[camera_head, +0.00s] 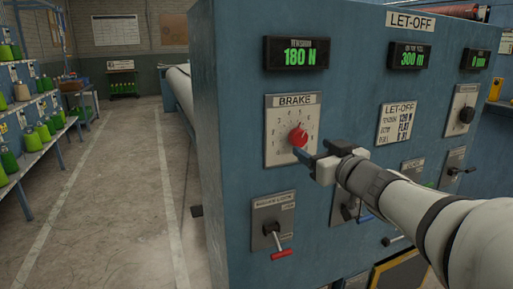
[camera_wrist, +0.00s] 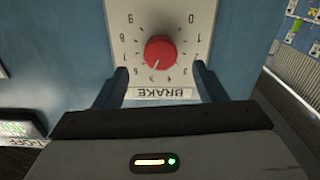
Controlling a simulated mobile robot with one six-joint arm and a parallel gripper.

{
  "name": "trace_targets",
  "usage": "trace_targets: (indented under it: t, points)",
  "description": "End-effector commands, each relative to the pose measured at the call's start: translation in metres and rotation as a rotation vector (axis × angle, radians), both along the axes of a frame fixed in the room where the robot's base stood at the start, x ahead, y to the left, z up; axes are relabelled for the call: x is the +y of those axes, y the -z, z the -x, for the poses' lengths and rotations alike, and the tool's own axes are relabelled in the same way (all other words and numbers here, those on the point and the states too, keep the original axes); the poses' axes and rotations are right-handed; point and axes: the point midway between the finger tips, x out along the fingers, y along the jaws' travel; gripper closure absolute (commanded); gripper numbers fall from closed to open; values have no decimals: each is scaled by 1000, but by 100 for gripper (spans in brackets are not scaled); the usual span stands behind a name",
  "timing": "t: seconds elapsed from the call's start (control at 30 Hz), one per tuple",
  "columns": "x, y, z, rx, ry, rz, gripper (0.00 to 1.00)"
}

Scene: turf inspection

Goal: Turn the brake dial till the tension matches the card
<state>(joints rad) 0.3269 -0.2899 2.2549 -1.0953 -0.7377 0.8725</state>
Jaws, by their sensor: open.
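The red brake dial (camera_head: 298,137) sits on a pale numbered plate (camera_head: 275,154) labelled BRAKE. The tension display (camera_head: 296,54) above it reads 180 N in green. The LET-OFF card (camera_head: 402,122) is to the right; its small tension line looks like 120 N. My gripper (camera_head: 318,156) is just in front of the dial, at its lower right in the head view. In the wrist view, which is upside down, the red dial (camera_wrist: 160,52) shows ahead of the open fingers, between their lines and not gripped. A pale pointer mark shows on it.
A lever with a red handle (camera_head: 281,253) is below the dial. A black knob (camera_head: 466,115) and more levers are at the right. Another display (camera_head: 408,57) reads 300 m. Shelves of green spools (camera_head: 33,139) line the left; the aisle floor (camera_head: 110,190) is clear.

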Motion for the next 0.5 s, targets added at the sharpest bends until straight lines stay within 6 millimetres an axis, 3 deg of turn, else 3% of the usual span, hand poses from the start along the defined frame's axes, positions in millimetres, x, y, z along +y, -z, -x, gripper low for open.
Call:
trace_targets:
  t: [0.5]
  points:
    - [23, 1, -66, 1, -6, -1, 36]
